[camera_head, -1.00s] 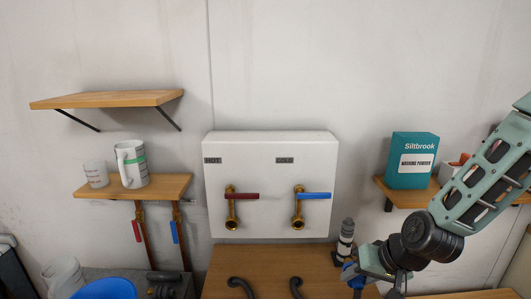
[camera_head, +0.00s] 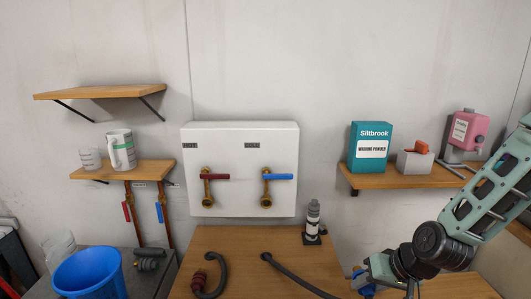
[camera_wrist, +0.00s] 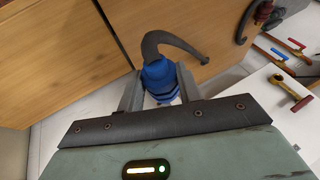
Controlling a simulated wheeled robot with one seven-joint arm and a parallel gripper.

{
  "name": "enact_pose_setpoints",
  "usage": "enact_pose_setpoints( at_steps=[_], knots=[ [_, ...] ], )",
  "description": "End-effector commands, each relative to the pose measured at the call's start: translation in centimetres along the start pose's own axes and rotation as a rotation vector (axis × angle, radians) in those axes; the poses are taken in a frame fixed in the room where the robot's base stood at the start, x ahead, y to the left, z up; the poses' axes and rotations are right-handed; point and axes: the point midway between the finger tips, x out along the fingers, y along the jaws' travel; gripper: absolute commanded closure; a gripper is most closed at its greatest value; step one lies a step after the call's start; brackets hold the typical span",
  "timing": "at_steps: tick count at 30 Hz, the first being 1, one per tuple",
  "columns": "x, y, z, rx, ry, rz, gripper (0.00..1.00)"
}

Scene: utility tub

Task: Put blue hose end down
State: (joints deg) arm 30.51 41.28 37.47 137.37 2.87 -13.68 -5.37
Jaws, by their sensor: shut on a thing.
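The blue hose end (camera_wrist: 160,82) is between the two fingers of my gripper (camera_wrist: 158,78), which is shut on it. Its dark grey hose (camera_wrist: 172,40) curves away over the wooden surface in the wrist view. In the head view, the blue hose end (camera_head: 362,284) shows at the lower edge beside my gripper (camera_head: 368,288), right of the wooden counter (camera_head: 235,243). The dark grey hose (camera_head: 296,279) runs across the counter towards it. The fingertips are partly cut off in the head view.
A red hose end (camera_head: 198,281) with a curved hose lies on the counter's left. A grey-black upright fitting (camera_head: 313,222) stands at its back right. A blue bucket (camera_head: 92,274) is lower left. The hot and cold tap panel (camera_head: 240,150) is on the wall behind.

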Motion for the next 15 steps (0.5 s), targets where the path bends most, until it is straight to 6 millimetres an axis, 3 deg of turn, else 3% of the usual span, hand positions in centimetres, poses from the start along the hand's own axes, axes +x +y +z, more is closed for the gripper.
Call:
enact_pose_setpoints(
  at_steps=[8, 15],
  knots=[
    [3.6, 5.9, 2.1, -0.035, -0.022, -0.012, 0.89],
    [6.9, 11.4, 5.2, -0.082, -0.040, -0.040, 0.89]
  ],
)
